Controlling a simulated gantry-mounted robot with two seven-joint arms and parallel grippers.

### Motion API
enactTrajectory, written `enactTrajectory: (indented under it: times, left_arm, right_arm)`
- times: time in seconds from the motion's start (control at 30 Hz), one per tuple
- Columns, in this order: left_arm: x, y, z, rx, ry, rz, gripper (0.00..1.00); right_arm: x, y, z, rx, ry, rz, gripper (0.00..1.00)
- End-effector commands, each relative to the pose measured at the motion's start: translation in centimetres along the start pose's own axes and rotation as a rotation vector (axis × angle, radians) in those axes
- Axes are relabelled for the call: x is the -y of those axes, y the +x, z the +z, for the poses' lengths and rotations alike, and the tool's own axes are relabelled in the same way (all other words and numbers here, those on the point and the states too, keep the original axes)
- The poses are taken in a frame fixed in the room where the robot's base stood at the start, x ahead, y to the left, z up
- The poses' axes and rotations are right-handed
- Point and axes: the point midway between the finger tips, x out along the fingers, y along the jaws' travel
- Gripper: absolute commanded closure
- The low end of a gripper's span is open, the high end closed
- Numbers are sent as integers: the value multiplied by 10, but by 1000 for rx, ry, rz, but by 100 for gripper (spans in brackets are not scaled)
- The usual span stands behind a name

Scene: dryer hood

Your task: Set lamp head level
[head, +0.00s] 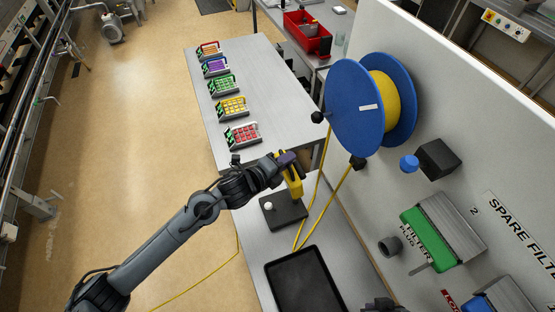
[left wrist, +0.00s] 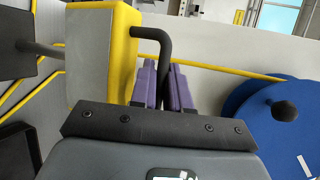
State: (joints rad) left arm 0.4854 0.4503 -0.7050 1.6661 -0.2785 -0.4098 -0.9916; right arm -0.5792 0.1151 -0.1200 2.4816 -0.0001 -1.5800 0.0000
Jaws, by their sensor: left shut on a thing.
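The lamp stands on the bench, with a flat dark base (head: 284,211) that has a white knob on it. Its yellow lamp head (head: 293,184) is just below my left gripper (head: 287,163). In the left wrist view the yellow lamp head (left wrist: 137,45) shows a pale grey face, and a black bent bar (left wrist: 165,45) comes off its side. The purple fingers of my left gripper (left wrist: 163,85) are shut on this bar. The head's exact tilt is hard to tell. Only a bit of my right gripper (head: 383,305) shows at the bottom edge.
A black tray (head: 268,266) lies in front of the lamp base. A blue reel (head: 354,108) with yellow hose hangs on the white panel to the right, and yellow hose runs down close behind the lamp. A green filter unit (head: 427,240) sticks out farther right. Colored keypads (head: 243,135) line the table behind.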

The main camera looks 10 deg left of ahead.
Motion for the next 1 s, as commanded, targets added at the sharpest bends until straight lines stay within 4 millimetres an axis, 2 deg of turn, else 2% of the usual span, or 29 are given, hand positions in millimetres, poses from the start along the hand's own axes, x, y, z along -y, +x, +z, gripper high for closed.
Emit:
enactTrajectory:
  times: [0.03, 0.3, 0.87, 0.9, 0.93, 1.0]
  left_arm:
    - [6, 2, -2, -2, 0, -9, 100]
    - [13, 9, -5, -2, -2, -12, 100]
    - [14, 11, -6, -2, -3, -9, 100]
    - [14, 11, -6, -3, -2, -9, 81]
    - [14, 11, -6, -3, -2, -9, 78]
    - [13, 11, -6, -2, -2, -8, 78]
  right_arm:
    - [0, 1, 0, 1, -1, 1, 100]
    - [-2, 5, 2, 4, -7, 6, 100]
    - [-1, 6, 3, 4, -6, 4, 100]
    - [-1, 6, 3, 4, -5, 4, 100]
    - [-1, 6, 3, 4, -4, 3, 100]
    - [0, 6, 3, 4, -2, 2, 100]
